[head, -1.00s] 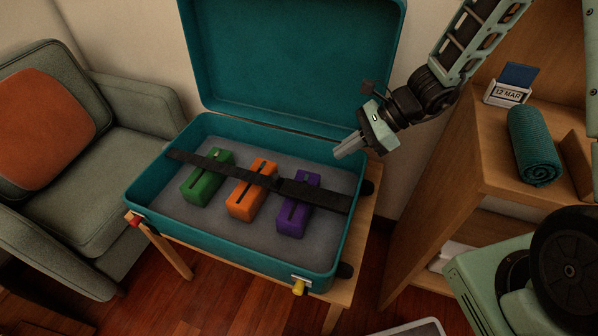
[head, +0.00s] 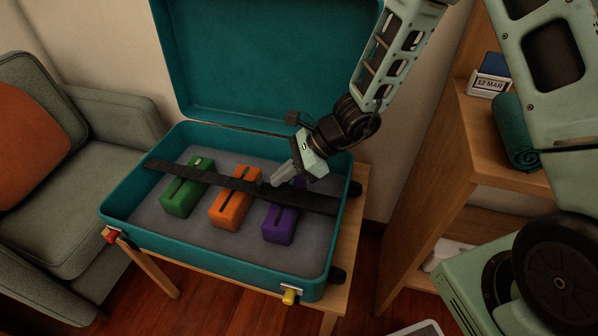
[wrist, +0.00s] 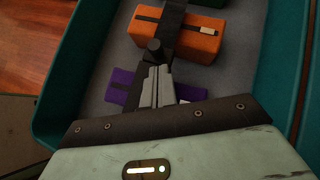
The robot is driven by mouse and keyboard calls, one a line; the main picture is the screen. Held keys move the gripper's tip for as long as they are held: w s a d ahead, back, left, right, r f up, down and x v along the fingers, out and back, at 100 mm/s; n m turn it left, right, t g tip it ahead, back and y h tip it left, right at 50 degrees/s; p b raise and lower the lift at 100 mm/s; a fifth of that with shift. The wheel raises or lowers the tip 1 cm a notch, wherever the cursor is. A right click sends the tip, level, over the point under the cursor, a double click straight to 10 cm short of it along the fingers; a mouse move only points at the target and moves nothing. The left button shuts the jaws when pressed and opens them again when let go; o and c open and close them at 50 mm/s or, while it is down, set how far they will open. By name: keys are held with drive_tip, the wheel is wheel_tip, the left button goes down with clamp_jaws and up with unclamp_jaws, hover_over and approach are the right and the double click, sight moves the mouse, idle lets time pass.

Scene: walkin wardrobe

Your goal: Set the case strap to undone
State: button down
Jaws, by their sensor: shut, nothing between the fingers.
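The open teal case (head: 215,264) stands on a wooden stand. The black case strap (head: 222,181) runs across its inside, over the green, orange and purple blocks, and looks fastened from wall to wall. My gripper (head: 275,180) is shut and empty, over the strap near the purple block (head: 279,224). The fingers hide part of the strap and purple block.
The orange block (head: 228,215) and green block (head: 180,200) lie left of my gripper. The raised lid (head: 265,60) stands behind. A wooden shelf (head: 440,160) with a rolled teal towel (head: 512,135) is at the right; a green armchair (head: 70,200) is at the left.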

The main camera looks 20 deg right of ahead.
drive_tip(key=shift+a, duration=0.5)
drive_tip(key=shift+w+a+r, duration=0.1)
